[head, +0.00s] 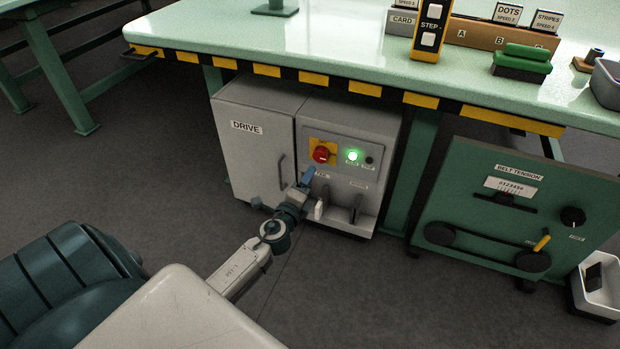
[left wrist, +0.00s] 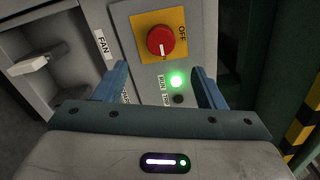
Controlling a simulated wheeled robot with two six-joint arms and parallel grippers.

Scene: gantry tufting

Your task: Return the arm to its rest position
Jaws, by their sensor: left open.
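My left arm reaches from the lower left in the head view to the grey drive cabinet (head: 253,130) under the table. Its gripper (head: 308,192) is in front of the cabinet's control panel, below the red knob (head: 320,154). In the left wrist view the two blue fingers (left wrist: 160,88) stand apart with nothing between them. Beyond them are the red knob on its yellow plate (left wrist: 180,18), marked OFF, and a lit green lamp (left wrist: 176,81). I cannot tell the exact gap between fingertips and panel. My right gripper is not in view.
A green tabletop (head: 330,45) with a yellow-and-black edge overhangs the cabinet. A green belt tension panel (head: 510,205) stands to the right, with a white bin (head: 603,283) beside it. A light lever (left wrist: 40,62) sticks out near the FAN label. Floor (head: 150,150) left of the cabinet is clear.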

